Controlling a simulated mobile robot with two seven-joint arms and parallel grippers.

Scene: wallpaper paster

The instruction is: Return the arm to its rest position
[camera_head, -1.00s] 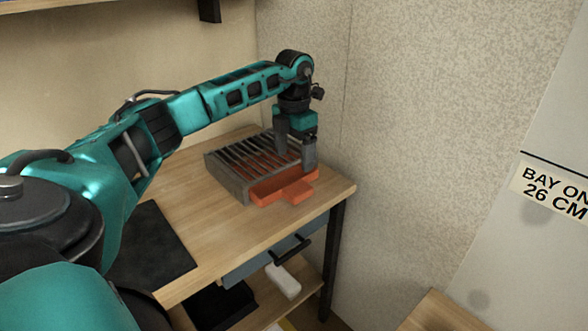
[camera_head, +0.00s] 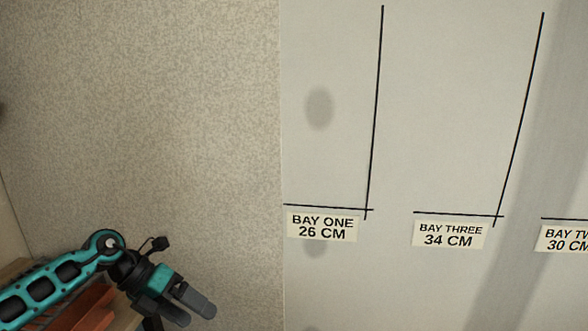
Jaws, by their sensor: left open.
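My left gripper (camera_head: 180,312) is at the lower left of the head view, at the end of my teal arm. It points down and to the right, with its fingers apart and nothing seen between them. One finger is partly cut off by the bottom edge. Part of an orange-red object (camera_head: 88,308) shows behind and below the arm on the wooden table (camera_head: 128,318); most of both is hidden or out of frame. My right gripper is not in view.
A beige speckled wall covering (camera_head: 160,120) fills the left. A bare grey wall (camera_head: 450,110) with black lines is on the right. It bears labels for bay one (camera_head: 322,227), bay three (camera_head: 450,234) and bay two (camera_head: 566,239).

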